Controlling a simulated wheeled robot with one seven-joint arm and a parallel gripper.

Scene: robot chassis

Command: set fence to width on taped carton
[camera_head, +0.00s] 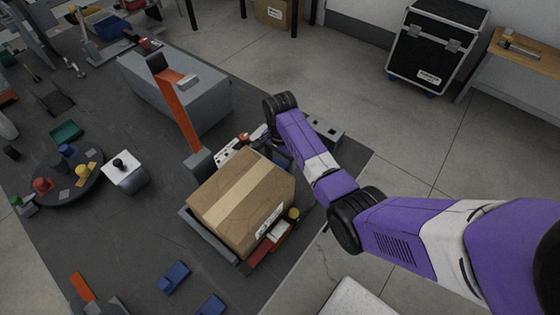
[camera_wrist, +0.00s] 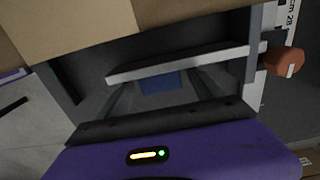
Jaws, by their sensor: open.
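The taped carton (camera_head: 241,200), brown with a pale tape strip along its top, sits on a grey-edged platform (camera_head: 208,237) with a red part at its front. My gripper (camera_head: 272,148) is at the carton's far side, partly hidden by the carton and my arm. In the wrist view the carton (camera_wrist: 120,25) fills the top. My gripper's fingers (camera_wrist: 155,72) are spread apart. A pale horizontal bar (camera_wrist: 185,63), perhaps the fence, crosses between them; I cannot tell whether they touch it. A reddish knob (camera_wrist: 283,62) and a scale (camera_wrist: 294,18) are at the right.
An orange post with an arm (camera_head: 182,118) rises behind the carton. A grey cabinet (camera_head: 185,88) stands beyond it. A white block (camera_head: 124,173) and a dark round tray (camera_head: 68,183) are at left. Blue pieces (camera_head: 173,278) lie in front.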

